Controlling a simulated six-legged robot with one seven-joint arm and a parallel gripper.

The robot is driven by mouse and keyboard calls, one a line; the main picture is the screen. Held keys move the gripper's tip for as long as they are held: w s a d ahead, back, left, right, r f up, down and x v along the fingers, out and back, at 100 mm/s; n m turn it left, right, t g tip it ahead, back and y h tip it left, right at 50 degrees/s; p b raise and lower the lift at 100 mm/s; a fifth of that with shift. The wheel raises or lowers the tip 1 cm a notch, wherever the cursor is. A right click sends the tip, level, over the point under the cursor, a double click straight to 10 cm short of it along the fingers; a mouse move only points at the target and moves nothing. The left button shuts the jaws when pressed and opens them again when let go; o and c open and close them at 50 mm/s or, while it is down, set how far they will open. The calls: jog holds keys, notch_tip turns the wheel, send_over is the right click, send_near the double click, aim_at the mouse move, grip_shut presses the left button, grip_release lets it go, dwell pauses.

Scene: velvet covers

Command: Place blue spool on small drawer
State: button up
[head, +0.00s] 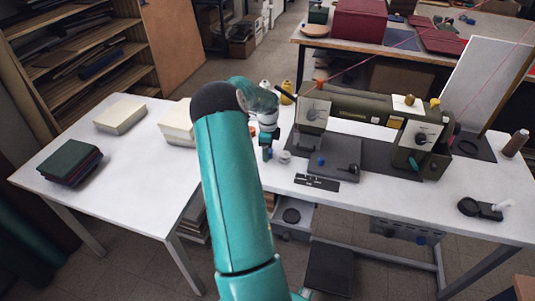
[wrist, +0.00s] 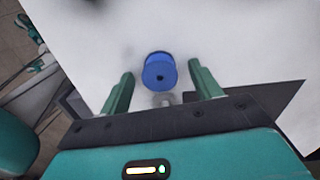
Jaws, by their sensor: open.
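The blue spool (wrist: 160,71) stands on the white tabletop in the wrist view, between the fingertips of my gripper (wrist: 161,69). Both teal fingers are apart, with a gap on each side of the spool. In the head view my gripper (head: 268,138) is low over the sewing table, left of the machine. A small blue shape (head: 267,154) beneath it looks like the spool, partly hidden by the gripper. The small drawer (head: 293,217) is pulled out under the table edge, with a dark round item in it. My arm hides its left part.
The green sewing machine (head: 365,115) stands right of my gripper. A pale small spool (head: 285,156) is close by, and a black strip (head: 317,182) lies near the front edge. The left table (head: 120,165) carries fabric and paper stacks. A dark stool (head: 330,266) stands below.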

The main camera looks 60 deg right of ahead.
jog(key=c, duration=1.1)
jog(key=shift+r, duration=0.1)
